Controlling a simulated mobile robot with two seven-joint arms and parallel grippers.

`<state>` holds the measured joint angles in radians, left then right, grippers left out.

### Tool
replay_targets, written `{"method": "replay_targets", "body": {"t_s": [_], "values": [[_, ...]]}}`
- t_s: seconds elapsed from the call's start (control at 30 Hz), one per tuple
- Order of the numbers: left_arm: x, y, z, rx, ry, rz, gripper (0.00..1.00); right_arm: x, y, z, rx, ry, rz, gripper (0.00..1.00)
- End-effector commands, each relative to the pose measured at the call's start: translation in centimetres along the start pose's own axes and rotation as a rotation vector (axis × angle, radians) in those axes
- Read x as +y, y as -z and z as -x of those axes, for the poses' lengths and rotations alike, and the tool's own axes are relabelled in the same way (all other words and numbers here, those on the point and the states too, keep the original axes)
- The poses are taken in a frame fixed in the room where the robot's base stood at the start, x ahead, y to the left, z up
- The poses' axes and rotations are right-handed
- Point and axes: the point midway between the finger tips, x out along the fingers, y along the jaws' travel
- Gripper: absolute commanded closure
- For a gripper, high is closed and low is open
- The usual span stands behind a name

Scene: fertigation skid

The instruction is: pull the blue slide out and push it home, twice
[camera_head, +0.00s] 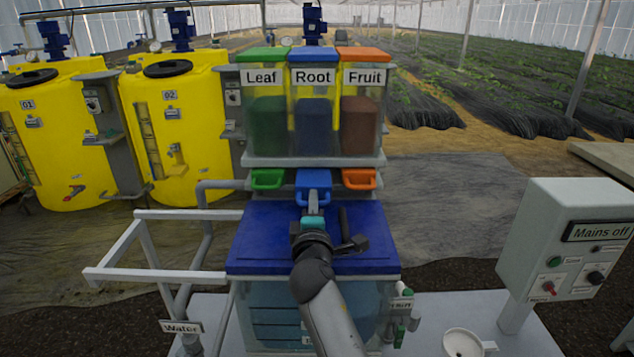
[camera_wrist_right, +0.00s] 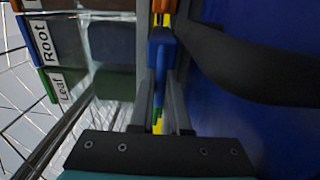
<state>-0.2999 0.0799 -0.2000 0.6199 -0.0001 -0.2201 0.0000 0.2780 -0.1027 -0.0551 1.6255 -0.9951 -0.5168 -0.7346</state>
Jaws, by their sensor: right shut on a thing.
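The blue slide (camera_head: 314,179) sits under the middle hopper, the one labelled Root (camera_head: 313,110). Its handle reaches lower in the head view than the green slide (camera_head: 267,179) on its left and the orange slide (camera_head: 359,179) on its right, so it looks partly out. My right gripper (camera_head: 314,197) comes up from below and is shut on the blue slide's handle. In the right wrist view the blue slide (camera_wrist_right: 158,55) shows between the two fingers; the exact grip is partly hidden. My left gripper is not in view.
A dark blue lid (camera_head: 255,245) lies under my right wrist. A grey control box (camera_head: 560,235) marked Mains off stands at the right. A pale pipe frame (camera_head: 150,215) is at the left, with yellow tanks (camera_head: 185,120) behind.

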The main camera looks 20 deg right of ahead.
Motion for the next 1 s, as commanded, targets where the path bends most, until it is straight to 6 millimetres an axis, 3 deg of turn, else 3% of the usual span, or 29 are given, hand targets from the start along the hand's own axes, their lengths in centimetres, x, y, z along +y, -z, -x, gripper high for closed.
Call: {"method": "replay_targets", "body": {"t_s": [0.9, 0.93, 1.0], "values": [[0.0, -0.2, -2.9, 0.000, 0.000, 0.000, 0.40, -0.4, 0.2, -6.4, 0.004, 0.005, 0.000, 1.00], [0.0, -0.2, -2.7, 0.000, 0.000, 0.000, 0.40, -0.4, 0.2, -6.3, 0.005, 0.007, -0.001, 0.82], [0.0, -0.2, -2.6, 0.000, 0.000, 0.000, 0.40, -0.3, 0.2, -6.3, 0.004, 0.006, -0.001, 0.74]]}}
